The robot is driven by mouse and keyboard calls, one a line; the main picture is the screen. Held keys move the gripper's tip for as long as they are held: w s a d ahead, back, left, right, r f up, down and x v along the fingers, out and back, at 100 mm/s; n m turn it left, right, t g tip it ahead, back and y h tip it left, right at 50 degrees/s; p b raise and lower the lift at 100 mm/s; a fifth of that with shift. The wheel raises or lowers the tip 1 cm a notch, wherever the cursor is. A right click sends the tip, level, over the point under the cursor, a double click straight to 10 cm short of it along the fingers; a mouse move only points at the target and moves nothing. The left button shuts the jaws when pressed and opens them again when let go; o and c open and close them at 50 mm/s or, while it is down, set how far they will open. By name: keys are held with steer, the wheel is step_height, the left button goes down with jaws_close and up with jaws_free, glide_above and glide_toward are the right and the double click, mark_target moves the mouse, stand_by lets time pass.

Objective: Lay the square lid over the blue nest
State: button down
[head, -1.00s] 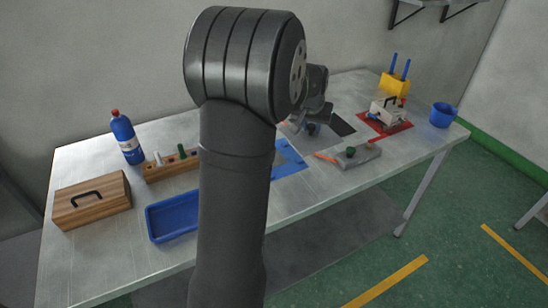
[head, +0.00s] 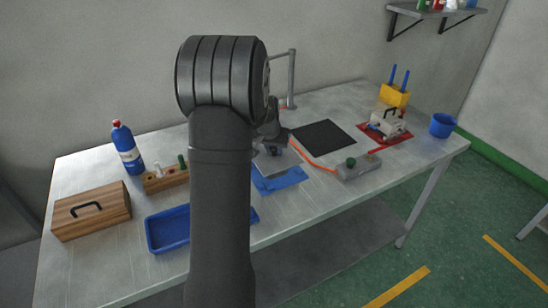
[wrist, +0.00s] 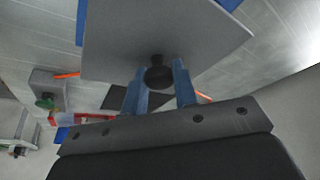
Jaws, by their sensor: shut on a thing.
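The square lid is a flat grey plate with a dark round knob, large at the top of the wrist view (wrist: 185,35). My gripper (wrist: 160,76) has its blue fingers shut on either side of the knob. In the head view my gripper (head: 271,148) and part of the lid (head: 268,168) are at the back of the blue nest (head: 282,183), partly behind my arm. The nest's front and right parts show beyond the lid. In the wrist view, blue (wrist: 80,22) shows past the lid's edge. I cannot tell whether lid and nest touch.
A bare black mat (head: 323,135) lies to the right, behind an orange cord and a grey unit (head: 357,168) with a green knob. A blue tray (head: 168,230), wooden box (head: 92,212), peg block (head: 165,181) and bottle (head: 127,150) stand left. A post (head: 291,80) rises behind.

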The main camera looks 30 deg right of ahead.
mark_target(273, 157)
steer(key=shift+f, duration=1.95)
steer(key=shift+f, duration=0.15)
steer(key=shift+f, duration=0.45)
steer(key=c, duration=1.1)
jaws_free()
steer(key=shift+c, duration=0.2)
steer(key=shift+r, duration=0.55)
steer(key=v, duration=1.2)
